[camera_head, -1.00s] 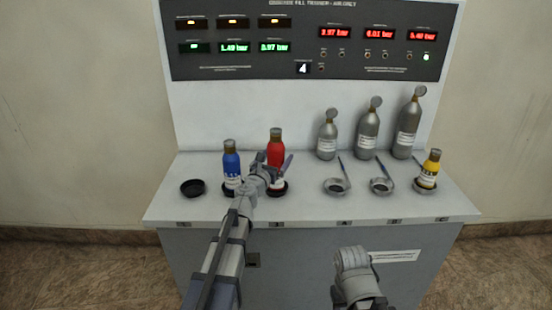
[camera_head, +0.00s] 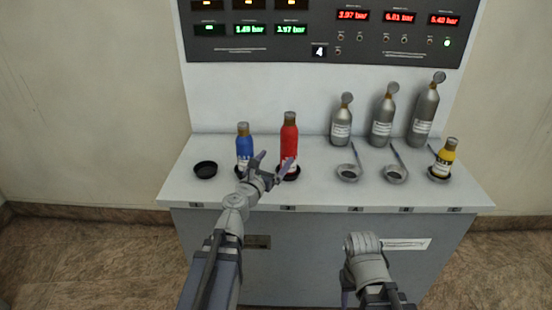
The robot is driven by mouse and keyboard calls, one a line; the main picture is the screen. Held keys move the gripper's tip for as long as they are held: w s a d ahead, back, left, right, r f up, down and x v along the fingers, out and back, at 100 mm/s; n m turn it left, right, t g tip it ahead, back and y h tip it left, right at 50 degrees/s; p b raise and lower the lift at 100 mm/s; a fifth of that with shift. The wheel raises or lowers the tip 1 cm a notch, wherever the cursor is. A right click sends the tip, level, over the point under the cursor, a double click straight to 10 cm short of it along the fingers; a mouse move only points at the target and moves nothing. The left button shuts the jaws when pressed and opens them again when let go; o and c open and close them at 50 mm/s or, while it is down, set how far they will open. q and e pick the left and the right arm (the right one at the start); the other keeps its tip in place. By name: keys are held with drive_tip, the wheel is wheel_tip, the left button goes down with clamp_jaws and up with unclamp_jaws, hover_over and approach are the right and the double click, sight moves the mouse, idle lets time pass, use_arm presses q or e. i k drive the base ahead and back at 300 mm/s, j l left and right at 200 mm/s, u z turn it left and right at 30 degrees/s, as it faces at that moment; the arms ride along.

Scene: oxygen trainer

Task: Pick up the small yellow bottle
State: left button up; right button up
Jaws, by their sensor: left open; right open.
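The small yellow bottle (camera_head: 445,157) has a brown cap and a white label. It stands upright in a dark round holder (camera_head: 438,177) at the right end of the bench. My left gripper (camera_head: 272,165) is open and empty, in front of the blue bottle (camera_head: 244,143) and the red bottle (camera_head: 289,138), far left of the yellow one. It hides part of their bases. My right gripper (camera_head: 364,262) is low in front of the bench, left of and below the yellow bottle. Its fingers are mostly hidden.
Several small dishes line the bench (camera_head: 320,193); a dark left one (camera_head: 205,168) is empty. Three grey cylinders (camera_head: 382,118) stand behind, left of the yellow bottle. Thin rods lean at the right dishes. A panel (camera_head: 330,32) with displays rises behind. The bench's front strip is clear.

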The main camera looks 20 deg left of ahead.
sight(446, 157)
drive_tip(key=i+z, duration=0.2)
drive_tip(key=z, duration=0.2)
drive_tip(key=i+z, duration=0.25)
drive_tip(key=z, duration=0.15)
drive_tip(key=i+z, duration=0.2)
drive_tip(key=z, duration=0.2)
